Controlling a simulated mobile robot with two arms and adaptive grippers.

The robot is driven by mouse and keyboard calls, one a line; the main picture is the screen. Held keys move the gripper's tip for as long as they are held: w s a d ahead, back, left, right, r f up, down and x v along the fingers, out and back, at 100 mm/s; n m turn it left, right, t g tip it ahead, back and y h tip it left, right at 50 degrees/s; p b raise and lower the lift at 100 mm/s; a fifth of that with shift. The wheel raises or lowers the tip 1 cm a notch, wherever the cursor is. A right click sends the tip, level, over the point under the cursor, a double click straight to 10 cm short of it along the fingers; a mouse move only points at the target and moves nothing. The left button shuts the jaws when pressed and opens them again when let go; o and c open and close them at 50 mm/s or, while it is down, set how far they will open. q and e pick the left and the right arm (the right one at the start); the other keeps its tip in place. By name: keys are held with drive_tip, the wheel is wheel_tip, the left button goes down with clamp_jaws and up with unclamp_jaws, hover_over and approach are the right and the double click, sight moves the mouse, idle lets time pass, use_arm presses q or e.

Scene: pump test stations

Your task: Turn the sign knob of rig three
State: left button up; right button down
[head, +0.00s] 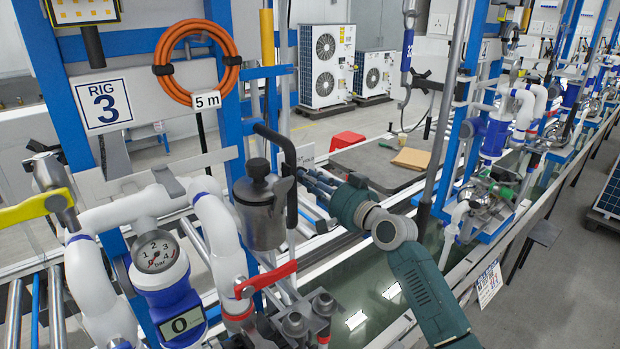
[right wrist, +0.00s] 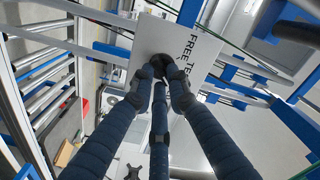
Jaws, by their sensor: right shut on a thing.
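The sign knob is a dark round knob (right wrist: 152,62) on a white plate lettered "FREE TE…" (right wrist: 205,48) in the right wrist view; the rest of the lettering is cut off. My right gripper (right wrist: 160,78) is shut on the knob, its dark fingers closed around it from both sides. The rig sign reads "RIG 3" (head: 103,104). My left gripper is not in view.
A red lever (head: 266,279) and a pressure gauge (head: 156,252) stand in front. An orange hose coil (head: 163,62) hangs above. Further rigs line the right.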

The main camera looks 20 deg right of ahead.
drive_tip(key=shift+f, duration=0.1)
idle(0.3)
drive_tip(key=c, duration=1.7)
unclamp_jaws()
drive_tip(key=v, duration=1.2)
drive_tip(key=shift+s, duration=0.1)
